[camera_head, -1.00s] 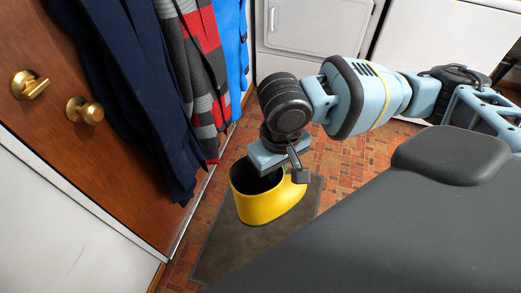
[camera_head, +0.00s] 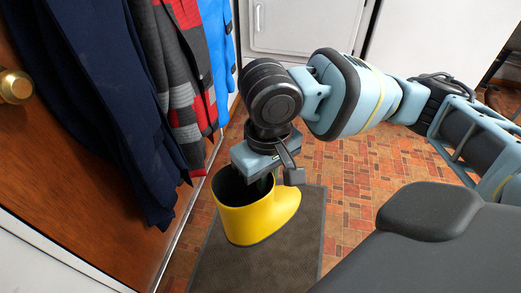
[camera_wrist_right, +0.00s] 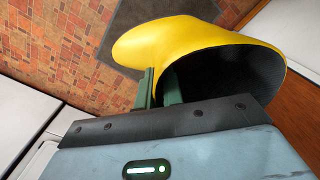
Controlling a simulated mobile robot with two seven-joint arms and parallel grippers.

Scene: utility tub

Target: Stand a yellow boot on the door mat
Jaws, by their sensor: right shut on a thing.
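A yellow boot (camera_head: 258,218) with a dark inside hangs from my right gripper (camera_head: 266,178), its opening facing up. It also fills the upper part of the right wrist view (camera_wrist_right: 180,42). The right gripper, also in the wrist view (camera_wrist_right: 158,88), is shut on the boot's rim, with one green finger inside the opening and one outside. The grey door mat (camera_head: 300,262) lies on the floor below and behind the boot in the head view; a corner of it shows in the wrist view (camera_wrist_right: 140,20). The gap between boot and mat is hard to judge. My left gripper is not in view.
A brown door with a brass knob (camera_head: 15,86) is at the left. A navy coat (camera_head: 110,100), a plaid coat (camera_head: 180,80) and a blue garment (camera_head: 217,50) hang beside the mat. White cabinets (camera_head: 300,28) stand at the back. Brick floor (camera_head: 350,190) is clear at right.

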